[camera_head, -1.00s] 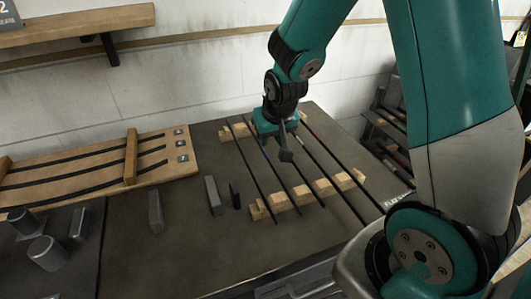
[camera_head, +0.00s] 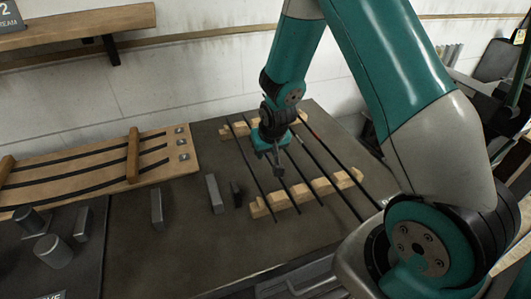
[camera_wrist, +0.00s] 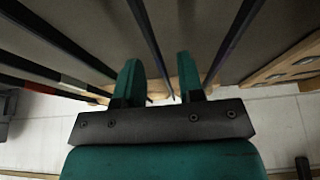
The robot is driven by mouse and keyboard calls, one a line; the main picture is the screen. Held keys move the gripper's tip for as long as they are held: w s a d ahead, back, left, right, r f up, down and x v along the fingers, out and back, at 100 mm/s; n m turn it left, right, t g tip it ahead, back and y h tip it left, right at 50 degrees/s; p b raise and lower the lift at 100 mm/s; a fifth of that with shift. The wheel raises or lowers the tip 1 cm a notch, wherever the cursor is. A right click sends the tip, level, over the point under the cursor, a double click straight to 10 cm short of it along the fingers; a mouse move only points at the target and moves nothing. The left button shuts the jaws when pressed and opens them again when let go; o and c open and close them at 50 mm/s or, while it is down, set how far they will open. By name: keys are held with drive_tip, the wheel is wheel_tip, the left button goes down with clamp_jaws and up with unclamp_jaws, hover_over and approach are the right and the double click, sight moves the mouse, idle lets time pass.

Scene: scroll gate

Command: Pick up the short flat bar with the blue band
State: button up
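Several long thin dark bars lie side by side across two notched wooden rests (camera_head: 330,185) on the dark table. I see no blue band in either view, so I cannot tell which bar is the named one. My gripper (camera_head: 276,166) points down over the left bars, between the rests. In the wrist view its teal fingers (camera_wrist: 159,72) are apart, with a dark bar (camera_wrist: 148,35) running behind the gap. Contact is not visible.
A wooden board (camera_head: 85,170) with dark curved strips lies left of the rests. Upright grey blocks (camera_head: 214,194) and metal cylinders (camera_head: 52,250) stand nearer on the table. A shelf (camera_head: 80,25) juts from the wall.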

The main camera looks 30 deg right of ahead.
drive_tip(key=shift+f, duration=0.25)
idle(0.3)
drive_tip(key=shift+c, duration=0.4)
clamp_jaws()
